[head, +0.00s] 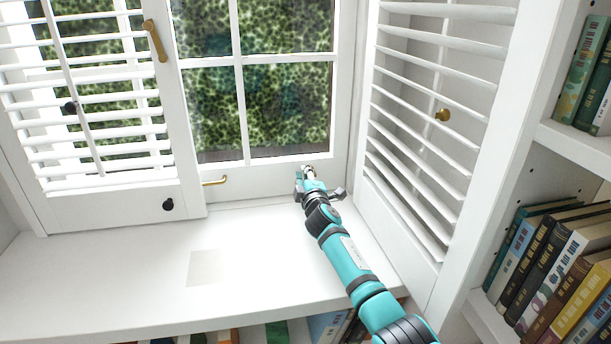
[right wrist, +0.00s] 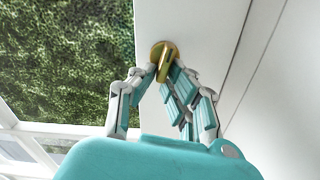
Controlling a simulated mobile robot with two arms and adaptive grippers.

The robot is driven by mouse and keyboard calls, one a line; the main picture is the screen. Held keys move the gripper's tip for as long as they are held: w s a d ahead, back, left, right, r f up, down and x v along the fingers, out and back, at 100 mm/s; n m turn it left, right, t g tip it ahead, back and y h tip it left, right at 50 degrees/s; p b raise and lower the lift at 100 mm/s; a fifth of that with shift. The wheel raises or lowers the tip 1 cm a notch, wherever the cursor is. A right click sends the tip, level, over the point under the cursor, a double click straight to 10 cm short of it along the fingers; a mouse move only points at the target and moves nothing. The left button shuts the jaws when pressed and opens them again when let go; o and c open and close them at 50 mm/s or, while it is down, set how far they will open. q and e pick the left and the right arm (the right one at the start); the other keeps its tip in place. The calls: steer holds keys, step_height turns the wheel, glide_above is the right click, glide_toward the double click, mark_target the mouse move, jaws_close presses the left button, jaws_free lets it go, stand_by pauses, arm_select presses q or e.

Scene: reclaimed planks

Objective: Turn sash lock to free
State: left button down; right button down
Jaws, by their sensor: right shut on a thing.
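The sash lock (right wrist: 161,50) is a round brass plate with a short lever, mounted on the white sash frame in the right wrist view. My right gripper (right wrist: 160,72) is shut on its lever, with fingers on both sides. In the head view my right gripper (head: 306,175) is at the lower right corner of the window sash, and it mostly hides the lock there. The white sash (head: 270,174) appears closed in its frame. My left gripper is not in view.
A brass handle (head: 215,182) is on the lower sash rail, and another (head: 155,40) is higher on the left. Louvred shutters stand left (head: 110,140) and right (head: 420,170). Bookshelves are at the right. The white sill (head: 130,270) is clear except for a pale square patch.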

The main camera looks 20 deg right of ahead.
steer(key=shift+f+n, duration=0.25)
steer(key=shift+n, duration=0.95)
steer(key=shift+a+n, duration=0.1)
steer(key=shift+n, duration=0.2)
steer(key=c, duration=1.4)
jaws_free()
steer(key=s, duration=0.4)
steer(key=s+a, duration=0.1)
steer(key=s, duration=0.3)
steer(key=s+a, duration=0.1)
steer(key=s, duration=0.3)
steer(key=shift+a, duration=0.1)
